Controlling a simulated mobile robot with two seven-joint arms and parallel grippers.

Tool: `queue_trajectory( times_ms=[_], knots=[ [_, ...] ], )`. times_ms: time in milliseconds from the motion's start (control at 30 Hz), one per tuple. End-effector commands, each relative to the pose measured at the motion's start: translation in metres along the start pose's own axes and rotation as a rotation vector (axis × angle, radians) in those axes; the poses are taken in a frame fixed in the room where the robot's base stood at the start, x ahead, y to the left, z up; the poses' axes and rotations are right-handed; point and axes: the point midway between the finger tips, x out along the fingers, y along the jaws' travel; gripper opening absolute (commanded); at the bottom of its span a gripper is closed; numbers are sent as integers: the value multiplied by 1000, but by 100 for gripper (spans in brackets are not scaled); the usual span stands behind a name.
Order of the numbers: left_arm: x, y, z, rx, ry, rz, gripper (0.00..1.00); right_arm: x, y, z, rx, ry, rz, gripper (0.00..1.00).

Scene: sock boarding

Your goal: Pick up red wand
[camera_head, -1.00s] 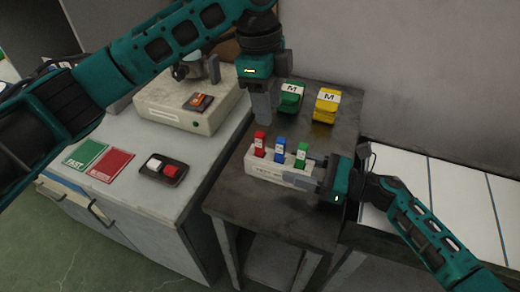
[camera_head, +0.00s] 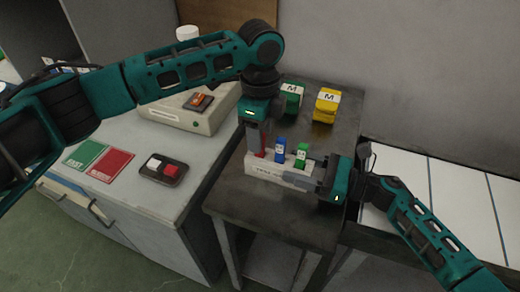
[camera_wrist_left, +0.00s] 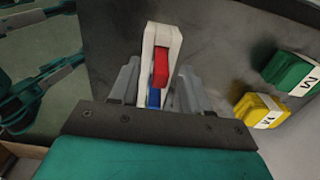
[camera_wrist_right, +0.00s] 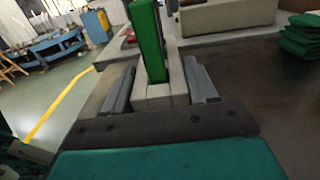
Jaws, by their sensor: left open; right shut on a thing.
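The red wand (camera_wrist_left: 161,70) stands in the white rack (camera_head: 285,179), in the slot at its left end; in the head view the left gripper mostly hides it. A blue wand (camera_head: 280,150) and a green wand (camera_head: 302,154) stand in the same rack. My left gripper (camera_head: 258,148) points down at the red wand. Its jaws (camera_wrist_left: 155,85) are open, with a finger to each side of the rack and wands in the left wrist view. My right gripper (camera_head: 318,175) is shut on the right end of the rack, below the green wand, which also shows in the right wrist view (camera_wrist_right: 146,40).
A green pack (camera_head: 292,98) and a yellow pack (camera_head: 327,105) stand at the back of the dark table (camera_head: 245,203). On the left bench are a switch box (camera_head: 164,169), green and red cards (camera_head: 108,164), and a pale machine (camera_head: 190,118).

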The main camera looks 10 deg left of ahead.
Motion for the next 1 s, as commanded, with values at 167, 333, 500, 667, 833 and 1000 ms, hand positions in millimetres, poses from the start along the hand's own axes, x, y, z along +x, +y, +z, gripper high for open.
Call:
queue_trajectory(
  times_ms=[167, 333, 500, 667, 833, 1000],
  knots=[
    [21, 0, 0, -1, -1, 0, 47, 0, 0, 0, 0, 0, 0, 20],
    [24, 0, 0, -1, 0, -1, 47, 0, 0, 0, 0, 0, 0, 20],
    [24, 0, 0, -1, 0, -1, 40, 0, 0, 0, 0, 0, 0, 20],
    [23, 0, 0, -1, 0, -1, 25, 0, 0, 0, 0, 0, 0, 20],
    [23, 0, 0, -2, 0, -1, 8, 0, 0, 0, 0, 0, 0, 20],
    [23, 0, 0, -2, 0, -1, 0, 0, 0, 0, 0, 0, 0, 20]
  ],
)
